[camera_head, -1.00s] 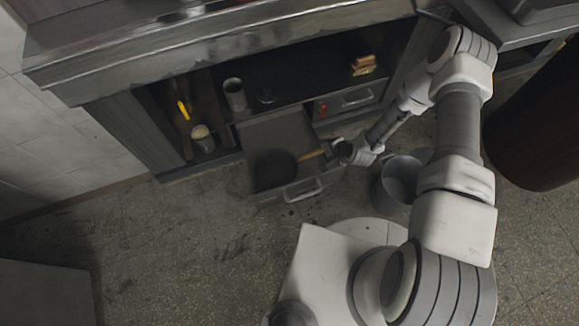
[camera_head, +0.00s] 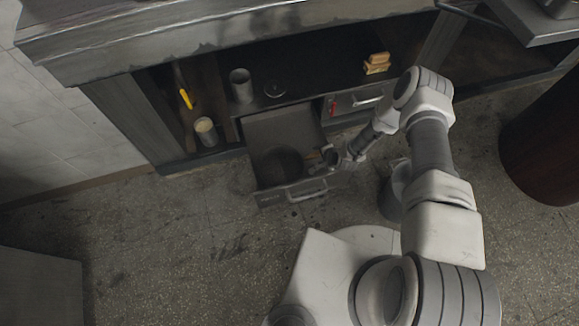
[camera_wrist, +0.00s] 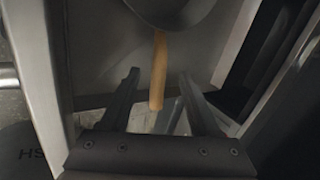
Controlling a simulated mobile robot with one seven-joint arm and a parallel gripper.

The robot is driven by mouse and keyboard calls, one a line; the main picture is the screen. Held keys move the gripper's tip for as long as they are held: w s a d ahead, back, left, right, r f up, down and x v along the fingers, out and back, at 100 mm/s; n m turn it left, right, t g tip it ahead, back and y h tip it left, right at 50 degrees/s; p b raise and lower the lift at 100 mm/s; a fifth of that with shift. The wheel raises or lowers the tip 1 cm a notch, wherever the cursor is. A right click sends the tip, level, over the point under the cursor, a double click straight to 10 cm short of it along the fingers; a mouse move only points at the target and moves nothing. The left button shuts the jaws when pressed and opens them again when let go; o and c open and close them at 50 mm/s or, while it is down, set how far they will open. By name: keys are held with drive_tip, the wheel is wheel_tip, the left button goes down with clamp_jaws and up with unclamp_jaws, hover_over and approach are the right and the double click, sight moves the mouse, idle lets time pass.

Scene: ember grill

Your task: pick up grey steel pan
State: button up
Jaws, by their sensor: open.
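The grey steel pan (camera_head: 279,163) lies in the open drawer, dark and round. Its wooden handle points right, toward my gripper (camera_head: 328,158), which is over the drawer's right side. In the wrist view the pan's bowl (camera_wrist: 172,8) is cut off at the top edge. Its light wooden handle (camera_wrist: 158,72) runs down the picture between the two dark fingers of my gripper (camera_wrist: 158,76). The fingers are apart, with a gap on each side of the handle. I cannot tell how far above the handle they are.
The open drawer (camera_head: 267,198) juts from the counter, with a bar handle on its front. A grey bucket (camera_head: 393,190) stands on the floor right of it, partly behind my arm. A metal cup (camera_head: 241,85) stands on the shelf above.

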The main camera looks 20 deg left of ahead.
sight(315, 155)
drive_tip(key=shift+b+x, duration=1.55)
drive_tip(key=shift+x, duration=1.15)
drive_tip(key=shift+s, duration=0.1)
clamp_jaws()
